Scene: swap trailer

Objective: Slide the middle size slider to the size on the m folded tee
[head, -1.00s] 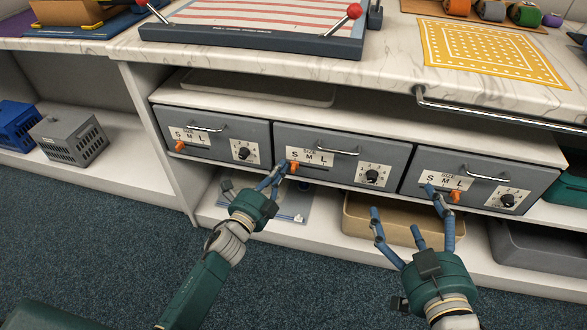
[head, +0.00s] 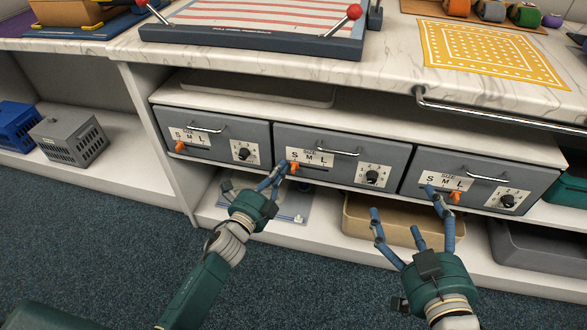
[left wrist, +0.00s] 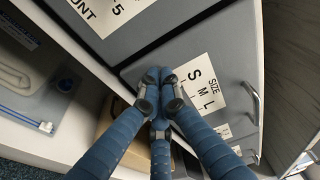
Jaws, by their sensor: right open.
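The middle drawer (head: 340,160) has a white S M L size label (head: 310,157). Its orange size slider (head: 294,167) stands at the left end of the slot, under the S. My left gripper (head: 277,172) is at this slider, with its fingertips just left of and below it. In the left wrist view its fingers (left wrist: 156,80) are drawn together and the slider is hidden, so I cannot tell whether they grip it. My right gripper (head: 412,215) is open and empty in front of the right drawer (head: 478,183). I cannot identify a folded tee marked M.
The left drawer (head: 210,134) has its orange slider (head: 180,146) at S; the right drawer's slider (head: 456,196) is near L. A tan bin (head: 375,223) is on the shelf below. A pale folded item (left wrist: 15,75) lies there too. The counter overhangs the drawers.

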